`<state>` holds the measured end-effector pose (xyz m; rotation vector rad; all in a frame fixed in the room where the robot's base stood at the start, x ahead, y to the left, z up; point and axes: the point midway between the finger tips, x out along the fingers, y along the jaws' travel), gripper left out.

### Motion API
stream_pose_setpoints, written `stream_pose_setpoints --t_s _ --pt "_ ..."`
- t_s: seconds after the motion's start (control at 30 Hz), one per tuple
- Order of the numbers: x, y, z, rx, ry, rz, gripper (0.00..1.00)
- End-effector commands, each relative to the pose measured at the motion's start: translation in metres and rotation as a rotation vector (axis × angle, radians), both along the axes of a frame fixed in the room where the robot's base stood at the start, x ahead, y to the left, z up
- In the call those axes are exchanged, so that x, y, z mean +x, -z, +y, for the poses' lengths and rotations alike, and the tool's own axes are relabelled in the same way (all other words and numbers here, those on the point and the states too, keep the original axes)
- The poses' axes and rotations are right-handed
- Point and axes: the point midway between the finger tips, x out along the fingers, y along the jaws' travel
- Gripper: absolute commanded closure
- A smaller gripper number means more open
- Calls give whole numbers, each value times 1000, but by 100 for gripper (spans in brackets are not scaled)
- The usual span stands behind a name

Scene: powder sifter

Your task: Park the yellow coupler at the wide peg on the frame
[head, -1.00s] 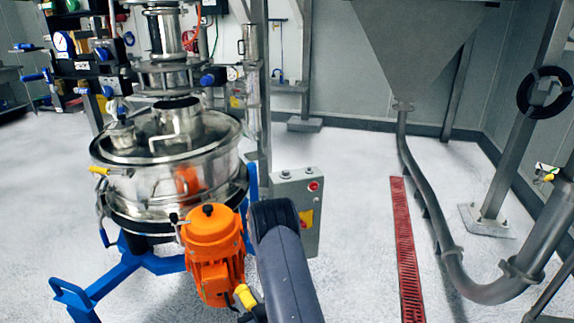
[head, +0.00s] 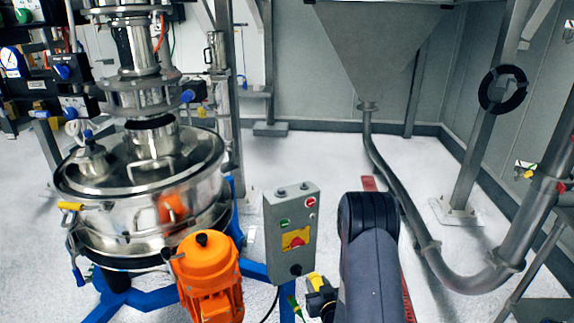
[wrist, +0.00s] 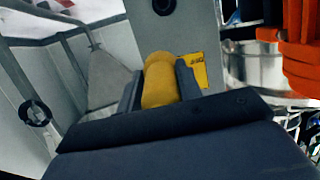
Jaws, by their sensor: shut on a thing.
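My gripper (wrist: 160,92) is shut on the yellow coupler (wrist: 160,80), a short rounded yellow piece standing up between the two dark jaws in the wrist view. In the head view, the coupler (head: 316,281) shows as a small yellow patch at my gripper (head: 321,297), just below the grey control box and right of the orange motor. My arm hides part of the gripper there. I cannot make out the wide peg.
The control box (head: 290,235) stands close behind my gripper. The orange motor (head: 208,275) and the steel sifter (head: 140,195) on its blue stand are to the left. A hopper (head: 375,50) with a bent pipe (head: 385,180) is right.

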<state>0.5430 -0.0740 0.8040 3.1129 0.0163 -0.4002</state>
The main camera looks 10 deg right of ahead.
Motion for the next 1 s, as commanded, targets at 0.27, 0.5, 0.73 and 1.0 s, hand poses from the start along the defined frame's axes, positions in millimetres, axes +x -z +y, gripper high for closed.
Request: stream_pose_setpoints --t_s 0.27,0.5,0.73,1.0 --pt "29 -32 -4 -2 41 232 100" --pt "36 -60 -3 10 85 429 100" --pt "34 -80 -1 22 116 560 100" --pt "30 -93 1 32 140 638 100"
